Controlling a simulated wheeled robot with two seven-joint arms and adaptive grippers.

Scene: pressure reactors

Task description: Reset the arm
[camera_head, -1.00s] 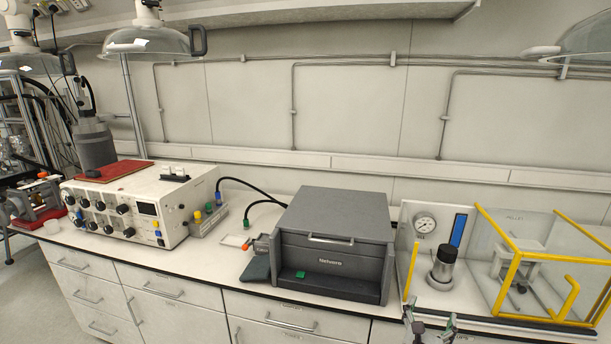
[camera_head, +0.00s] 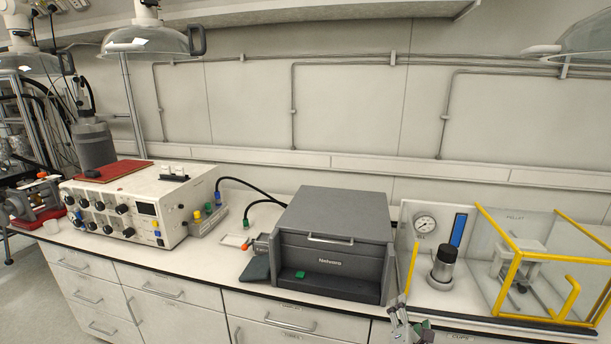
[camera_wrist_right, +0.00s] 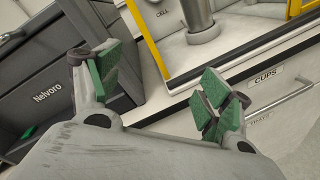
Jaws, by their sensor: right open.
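My right gripper (camera_head: 411,325) is at the bottom of the head view, in front of the bench edge, between the grey Nelvoro box and the pressure cell. In the right wrist view its green-padded fingers (camera_wrist_right: 160,88) are spread apart with nothing between them. The bench front and a drawer labelled CUPS (camera_wrist_right: 280,85) show beyond the fingers. My left gripper is in neither view.
The grey Nelvoro box (camera_head: 330,225) stands mid-bench. Right of it are a dark-topped metal cylinder (camera_head: 442,268), a gauge (camera_head: 425,223) and a yellow-framed clear enclosure (camera_head: 515,265). A white control unit (camera_head: 140,205) stands left. Bench surface left of the box is partly clear.

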